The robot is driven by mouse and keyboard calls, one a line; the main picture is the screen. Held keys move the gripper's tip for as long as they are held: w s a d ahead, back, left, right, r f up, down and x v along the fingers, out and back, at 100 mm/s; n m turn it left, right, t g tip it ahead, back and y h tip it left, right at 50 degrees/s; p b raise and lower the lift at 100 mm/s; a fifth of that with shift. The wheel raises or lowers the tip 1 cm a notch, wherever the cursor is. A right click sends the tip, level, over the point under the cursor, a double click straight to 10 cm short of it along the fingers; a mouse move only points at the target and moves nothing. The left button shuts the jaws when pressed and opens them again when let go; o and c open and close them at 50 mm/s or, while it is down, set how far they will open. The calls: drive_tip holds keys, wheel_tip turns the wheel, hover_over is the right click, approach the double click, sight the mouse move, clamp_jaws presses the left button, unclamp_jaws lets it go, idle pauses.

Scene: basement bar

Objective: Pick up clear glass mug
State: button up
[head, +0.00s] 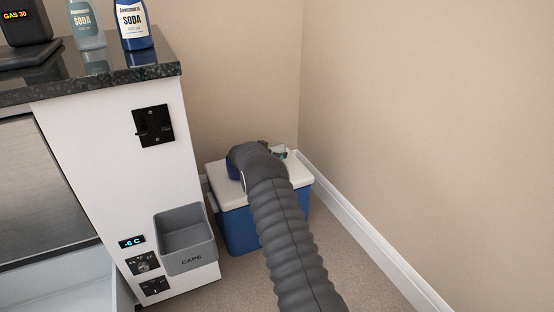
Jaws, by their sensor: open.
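I cannot make out a clear glass mug for certain in the head view. A small pale, teal-tinted item (279,152) shows just past the bend of my arm, at the back of the cooler's white lid; it is too small and too covered to identify. My ribbed grey arm reaches up from the bottom and bends over the cooler (236,232), which has a blue body and a white lid. My gripper is hidden behind the arm's end, so its place relative to a mug does not show.
A white bar cabinet with a dark stone top (110,82) stands left, bearing two soda bottles, one clear (86,26), one blue (133,24). A grey CAPS bin (185,243) juts from its side. Walls close in behind and right of the cooler; some carpet is bare.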

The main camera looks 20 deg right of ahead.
drive_tip(key=shift+w+d+f, duration=0.3)
drive_tip(key=shift+d, duration=0.25)
drive_tip(key=shift+c, duration=0.3)
drive_tip(key=c, duration=1.2)
drive_tip(key=shift+r, duration=0.2)
